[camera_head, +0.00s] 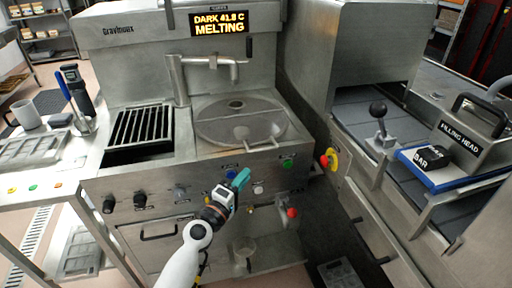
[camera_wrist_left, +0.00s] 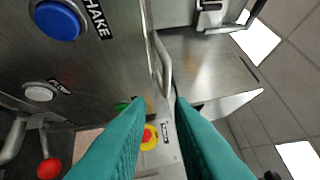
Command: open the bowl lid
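The round metal bowl lid (camera_head: 225,119) lies flat and closed over the bowl on the melting machine. Its handle (camera_head: 262,143) sticks out at the front edge. My left gripper (camera_head: 241,179) is in front of the button panel, below the handle and apart from it. In the left wrist view its teal fingers (camera_wrist_left: 160,105) are apart with nothing between them. A pale metal bar there (camera_wrist_left: 163,65), ahead of the fingertips, looks like the handle. My right gripper is not in view.
The panel carries a blue button (camera_wrist_left: 58,20), a white button (camera_head: 258,189), a green button (camera_head: 287,163) and a red-knobbed valve (camera_head: 292,212). A yellow-and-red stop button (camera_head: 328,158) sits to the right. A spout (camera_head: 212,61) stands behind the lid. A grated tray (camera_head: 142,125) is left.

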